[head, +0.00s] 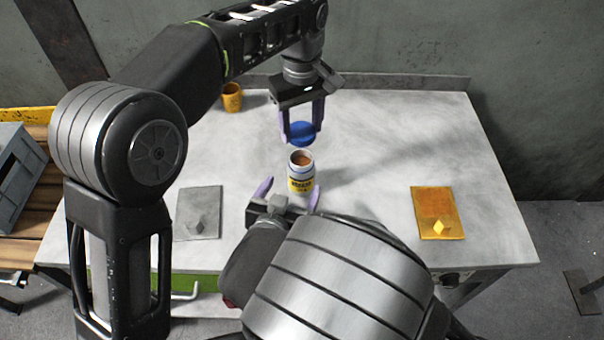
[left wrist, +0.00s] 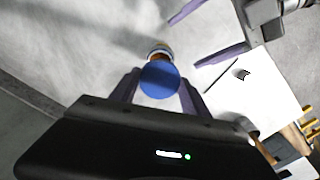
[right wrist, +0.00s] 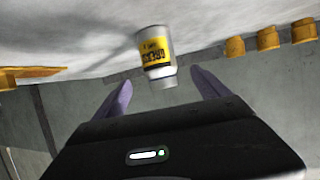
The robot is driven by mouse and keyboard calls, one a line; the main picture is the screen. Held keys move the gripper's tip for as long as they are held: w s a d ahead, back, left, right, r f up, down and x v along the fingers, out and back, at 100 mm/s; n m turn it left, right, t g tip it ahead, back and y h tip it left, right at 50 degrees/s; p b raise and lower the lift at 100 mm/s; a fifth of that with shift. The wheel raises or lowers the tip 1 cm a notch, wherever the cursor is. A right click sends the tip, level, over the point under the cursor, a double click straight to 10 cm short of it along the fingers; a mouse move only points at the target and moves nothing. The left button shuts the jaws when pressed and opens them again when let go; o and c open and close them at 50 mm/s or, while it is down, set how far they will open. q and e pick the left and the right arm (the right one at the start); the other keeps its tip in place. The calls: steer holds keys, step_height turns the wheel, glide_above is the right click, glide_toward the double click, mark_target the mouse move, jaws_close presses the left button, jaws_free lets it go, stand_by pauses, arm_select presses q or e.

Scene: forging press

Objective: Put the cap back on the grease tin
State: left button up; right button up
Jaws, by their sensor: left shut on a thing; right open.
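The grease tin (head: 301,184) is white with a yellow label and stands upright and open on the table, brown grease showing in its mouth. It also shows in the right wrist view (right wrist: 154,55). My left gripper (head: 301,137) is shut on the blue cap (head: 302,128), holding it above and slightly behind the tin in the head view, with a gap between them. In the left wrist view the cap (left wrist: 160,80) partly hides the tin (left wrist: 159,51). My right gripper (head: 290,195) is open, its fingers on either side of the tin's near side; contact is not visible.
A grey plate (head: 198,213) with a small block lies left on the table, an orange plate (head: 436,206) with a yellow block right. An orange cup (head: 232,98) stands at the back left. The table (head: 390,130) is clear behind and right of the tin.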

mark_target(304, 165)
steer(key=x, duration=1.2)
steer(key=shift+s+f, duration=0.1)
jaws_close()
stand_by(0.7)
